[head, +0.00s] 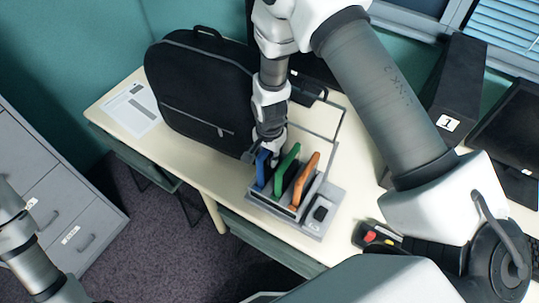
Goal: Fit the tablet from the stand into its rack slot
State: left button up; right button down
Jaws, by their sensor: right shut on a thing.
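A grey rack (268,207) with upright slots stands near the table's front edge. A blue tablet-like slab (261,172), a green one (287,166) and an orange one (305,179) stand side by side in it, slightly tilted. My right gripper (273,158) reaches down from above and is shut at the top of the blue slab, at the rack's left end. Its fingertips are small and partly hidden. How deep the blue slab sits in its slot is not clear. I cannot pick out a separate tablet stand. My left arm shows at the lower left, its gripper out of view.
A black bag (200,92) stands close left of the rack. A small black device (320,213) lies on the rack's right end. Farther right are a red-and-yellow-marked item (372,237) and a black box labelled 1 (459,90). A paper sheet (131,108) lies at the left.

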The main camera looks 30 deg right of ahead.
dwell(0.3)
jog(key=shift+f+b, duration=0.45)
jog(key=shift+f, duration=0.35)
jog(key=c, duration=1)
grip_release()
jog(key=shift+o, duration=0.2)
jog(key=shift+r+p, duration=3)
jog(key=shift+r, duration=0.6)
jog(key=shift+f, duration=0.1)
